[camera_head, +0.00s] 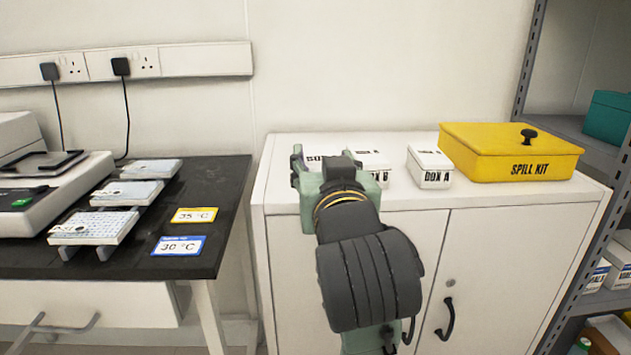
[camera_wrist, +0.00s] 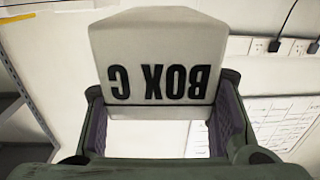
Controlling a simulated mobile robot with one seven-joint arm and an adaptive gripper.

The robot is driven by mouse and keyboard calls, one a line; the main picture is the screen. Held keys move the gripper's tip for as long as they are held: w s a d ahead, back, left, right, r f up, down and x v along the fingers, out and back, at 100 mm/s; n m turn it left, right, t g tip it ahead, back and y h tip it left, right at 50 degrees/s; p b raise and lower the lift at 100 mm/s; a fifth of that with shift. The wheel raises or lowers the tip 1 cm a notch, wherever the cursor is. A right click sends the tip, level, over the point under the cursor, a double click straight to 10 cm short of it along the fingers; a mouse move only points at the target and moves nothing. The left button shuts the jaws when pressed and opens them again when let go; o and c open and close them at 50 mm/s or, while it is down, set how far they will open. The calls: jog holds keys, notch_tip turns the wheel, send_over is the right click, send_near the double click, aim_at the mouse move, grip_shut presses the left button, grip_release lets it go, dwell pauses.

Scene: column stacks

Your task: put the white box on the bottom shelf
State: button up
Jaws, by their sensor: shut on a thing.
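My gripper (camera_head: 325,168) is over the left part of the white cabinet and is shut on a white box marked BOX C (camera_wrist: 155,55). The label reads upside down in the wrist view, with a finger on each side of the box. In the head view the gripper and arm hide most of this box (camera_head: 318,159). Two other white boxes, BOX B (camera_head: 373,160) and BOX A (camera_head: 430,166), stand on the cabinet top to the right. A grey metal shelf rack (camera_head: 527,60) is at the right edge, and its lowest part is largely cut off.
A yellow spill kit (camera_head: 510,155) with a black knob stands on the cabinet's right end. The rack holds a teal box (camera_head: 608,117) and white boxes (camera_head: 620,262) lower down. A black-topped bench (camera_head: 215,185) with trays and a device is at left.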

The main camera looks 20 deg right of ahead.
aim_at(322, 149)
jog(key=p+x, duration=0.3)
jog(key=shift+w+d+r, duration=0.15)
jog(key=shift+w+r, duration=0.05)
jog(key=shift+r, duration=0.05)
jog(key=p, duration=0.3)
jog(key=shift+w+d, duration=0.15)
jog(key=shift+w, duration=0.25)
jog(key=w+p, duration=0.1)
jog(key=p, duration=0.4)
jog(key=shift+d+f, duration=0.1)
jog(key=x, duration=0.3)
jog(key=f+x, duration=0.1)
jog(key=x, duration=0.5)
jog(key=shift+s+d+f, duration=0.1)
jog(key=shift+d+f, duration=0.1)
jog(key=shift+f, duration=0.1)
jog(key=shift+w+d+f, duration=0.15)
jog(key=shift+w+d, duration=0.05)
jog(key=shift+w, duration=0.25)
jog(key=shift+w+d+f, duration=0.15)
jog(key=shift+w+f, duration=0.05)
jog(key=shift+w, duration=0.25)
jog(key=shift+s+f, duration=0.1)
jog(key=shift+f, duration=0.7)
jog(key=shift+a+f+p, duration=0.1)
jog(key=shift+f+p, duration=0.4)
jog(key=shift+p, duration=0.05)
jog(key=shift+f, duration=0.1)
